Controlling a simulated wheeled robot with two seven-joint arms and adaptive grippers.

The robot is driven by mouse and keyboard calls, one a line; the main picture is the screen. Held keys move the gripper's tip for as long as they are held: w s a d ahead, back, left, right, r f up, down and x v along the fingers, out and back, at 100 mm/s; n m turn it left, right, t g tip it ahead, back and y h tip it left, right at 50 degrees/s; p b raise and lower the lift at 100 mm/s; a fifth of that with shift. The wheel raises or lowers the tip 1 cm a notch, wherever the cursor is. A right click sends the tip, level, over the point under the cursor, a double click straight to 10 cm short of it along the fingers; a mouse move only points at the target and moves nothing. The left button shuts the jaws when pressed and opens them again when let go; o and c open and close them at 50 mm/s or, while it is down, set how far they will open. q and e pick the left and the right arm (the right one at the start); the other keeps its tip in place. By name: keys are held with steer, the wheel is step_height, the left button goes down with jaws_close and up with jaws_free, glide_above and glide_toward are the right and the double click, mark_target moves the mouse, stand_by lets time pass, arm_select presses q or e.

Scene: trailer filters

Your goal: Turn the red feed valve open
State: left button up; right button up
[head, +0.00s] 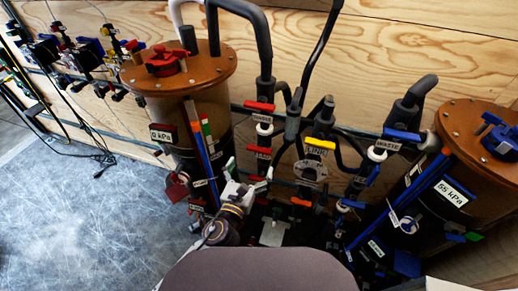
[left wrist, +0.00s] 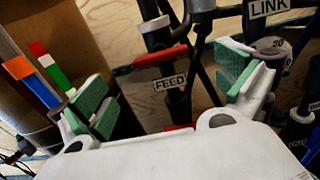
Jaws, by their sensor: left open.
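The red feed valve handle (left wrist: 160,57) lies across a dark vertical pipe, above a white FEED label (left wrist: 168,82), in the left wrist view. In the head view red pieces (head: 264,130) show on the pipe right of the left tank. My left gripper (head: 248,176) is low in front of this pipe. In the left wrist view its green-padded fingers (left wrist: 170,98) are wide apart and empty, with the handle beyond and between them. They do not appear to touch it. My right gripper is not in view.
A tank with a 0 kPa label (head: 161,136) stands left, one with a 55 kPa label (head: 454,191) right. A yellow handle (head: 320,143) above a LINK label (head: 320,152) is right of the feed pipe. Hoses crowd the middle.

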mark_target(258, 152)
arm_select(q)
steer(key=x, duration=0.3)
steer(key=shift+w, duration=0.1)
steer(key=shift+p+x, duration=0.45)
steer(key=shift+x, duration=1.1)
steer(key=shift+w+d, duration=0.1)
steer(key=shift+w, duration=0.25)
steer(key=shift+w+d, duration=0.2)
steer(key=shift+w, duration=0.35)
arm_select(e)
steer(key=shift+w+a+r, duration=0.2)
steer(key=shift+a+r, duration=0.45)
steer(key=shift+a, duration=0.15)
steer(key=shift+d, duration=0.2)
arm_select(q)
steer(key=shift+c, duration=1)
steer(key=c, duration=0.8)
steer(key=shift+c, duration=0.2)
